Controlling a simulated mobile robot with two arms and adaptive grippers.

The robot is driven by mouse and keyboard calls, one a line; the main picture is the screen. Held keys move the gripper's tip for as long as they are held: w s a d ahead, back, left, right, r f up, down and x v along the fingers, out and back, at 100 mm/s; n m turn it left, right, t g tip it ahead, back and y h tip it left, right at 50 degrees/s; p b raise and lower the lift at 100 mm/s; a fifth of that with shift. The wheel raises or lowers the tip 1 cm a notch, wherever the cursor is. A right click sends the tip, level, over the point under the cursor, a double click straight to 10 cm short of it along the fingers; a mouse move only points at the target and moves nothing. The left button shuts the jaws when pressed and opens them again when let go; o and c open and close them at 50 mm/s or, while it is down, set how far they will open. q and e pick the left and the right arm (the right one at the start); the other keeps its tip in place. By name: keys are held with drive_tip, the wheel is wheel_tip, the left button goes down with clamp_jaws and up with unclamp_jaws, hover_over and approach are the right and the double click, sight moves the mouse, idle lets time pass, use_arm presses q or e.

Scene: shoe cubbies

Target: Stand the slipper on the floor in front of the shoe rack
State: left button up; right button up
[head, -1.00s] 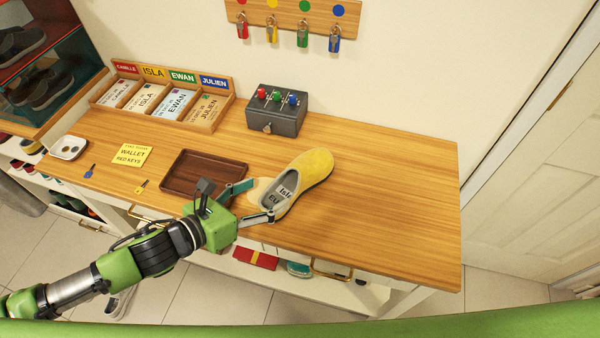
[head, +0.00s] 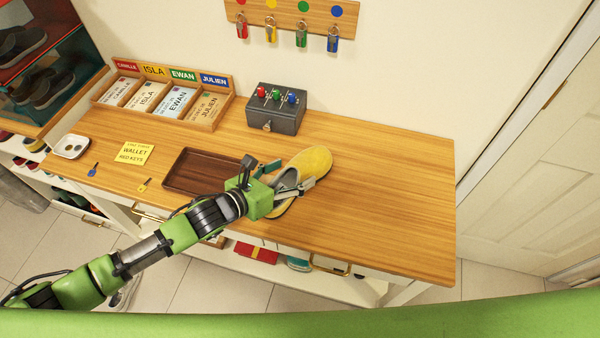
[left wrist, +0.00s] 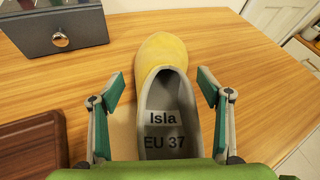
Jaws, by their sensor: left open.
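The yellow slipper (head: 309,165) lies on the wooden bench top, toe pointing away from me. In the left wrist view the slipper (left wrist: 160,55) has a grey inside printed "Isla" and "EU 37". My left gripper (head: 290,178) is open, with one finger on each side of the slipper. In the left wrist view the fingers of my left gripper (left wrist: 163,90) show gaps to the slipper on both sides. My right gripper is not in view.
A dark brown tray (head: 180,184) lies left of the slipper. A grey box (head: 276,122) with coloured knobs stands behind it. A card holder (head: 155,110) is at the back left. The bench top's right part is clear. Tiled floor (head: 235,300) shows in front.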

use_arm(q)
drive_tip(key=c, duration=1.4)
drive_tip(key=shift+r, duration=0.1)
